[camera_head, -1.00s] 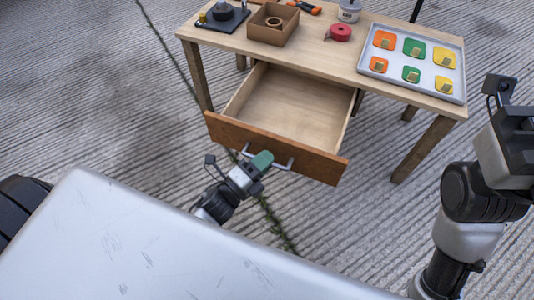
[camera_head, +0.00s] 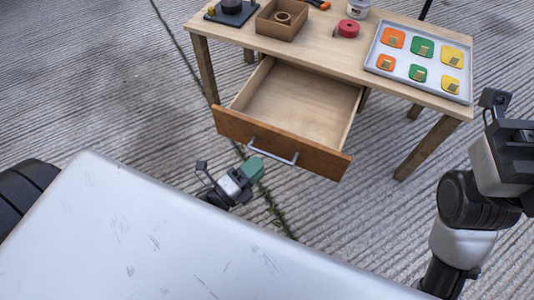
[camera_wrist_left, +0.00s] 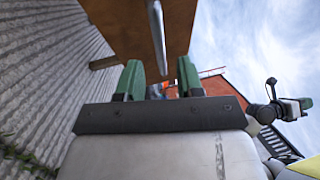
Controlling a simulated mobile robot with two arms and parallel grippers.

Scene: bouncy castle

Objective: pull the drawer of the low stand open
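The low stand (camera_head: 320,45) is a wooden table with its drawer pulled well out, so the empty light-wood inside (camera_head: 295,100) shows. The drawer's brown front (camera_head: 230,126) carries a grey bar handle (camera_head: 272,150). My left gripper (camera_head: 254,168) has green fingertips and sits in front of the drawer, below and apart from the handle. In the left wrist view its two fingers (camera_wrist_left: 160,82) stand apart with nothing between them, and the handle (camera_wrist_left: 157,38) lies beyond them. My right arm shows at the right edge; its fingertips are out of view.
On the stand are a grey tray (camera_head: 373,62) with orange, green and yellow pieces, a red tape roll (camera_head: 348,28), a white tub (camera_head: 358,8), a cardboard box (camera_head: 270,27) and a black device (camera_head: 231,12). Bare ribbed floor lies left of the stand.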

